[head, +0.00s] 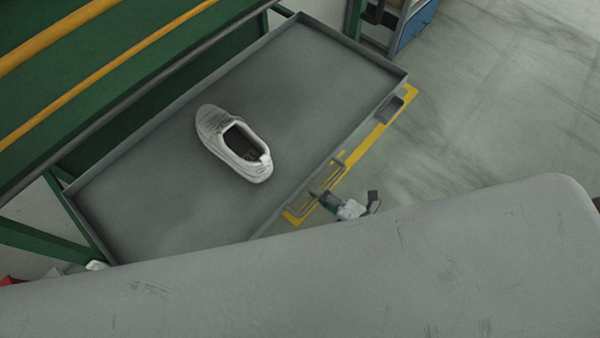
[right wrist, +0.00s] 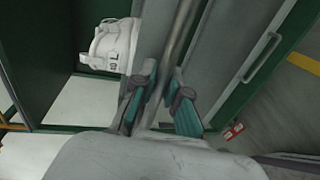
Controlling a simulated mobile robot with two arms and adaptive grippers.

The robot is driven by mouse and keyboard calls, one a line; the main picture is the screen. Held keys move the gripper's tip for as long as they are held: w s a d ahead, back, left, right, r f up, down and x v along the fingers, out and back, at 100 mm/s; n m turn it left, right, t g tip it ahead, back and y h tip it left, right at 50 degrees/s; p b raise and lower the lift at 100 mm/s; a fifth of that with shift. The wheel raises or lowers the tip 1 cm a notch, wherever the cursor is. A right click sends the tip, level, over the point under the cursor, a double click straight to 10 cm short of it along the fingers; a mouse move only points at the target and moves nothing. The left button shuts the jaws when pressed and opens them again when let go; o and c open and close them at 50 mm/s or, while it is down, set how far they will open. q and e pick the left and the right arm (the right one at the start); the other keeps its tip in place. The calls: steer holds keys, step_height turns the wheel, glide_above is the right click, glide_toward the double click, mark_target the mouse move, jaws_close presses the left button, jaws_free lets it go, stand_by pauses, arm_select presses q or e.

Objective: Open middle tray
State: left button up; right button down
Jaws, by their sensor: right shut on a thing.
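The grey tray (head: 150,215) is slid out from the green rack, and its flat inside shows in the head view. One white shoe (head: 240,150) lies in it, near the middle. A thin bar handle (head: 338,168) is on the tray's front edge. My right gripper (head: 325,196) is at this handle, outside the tray. In the right wrist view, its two teal-and-grey fingers (right wrist: 165,88) are shut on the handle bar (right wrist: 180,35). My left gripper is not in view.
The green rack (head: 110,95) with yellow rails (head: 90,81) stands at upper left. Yellow floor tape (head: 372,140) runs along the tray's front. A blue cabinet (head: 415,25) stands at the top. Open concrete floor (head: 490,110) lies to the right.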

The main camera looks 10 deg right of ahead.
steer(key=shift+f+v, duration=0.2)
steer(key=shift+v, duration=0.85)
steer(key=shift+f+v, duration=0.25)
steer(key=shift+v, duration=0.85)
steer(key=c, duration=1.2)
jaws_free()
steer(key=v, duration=1.2)
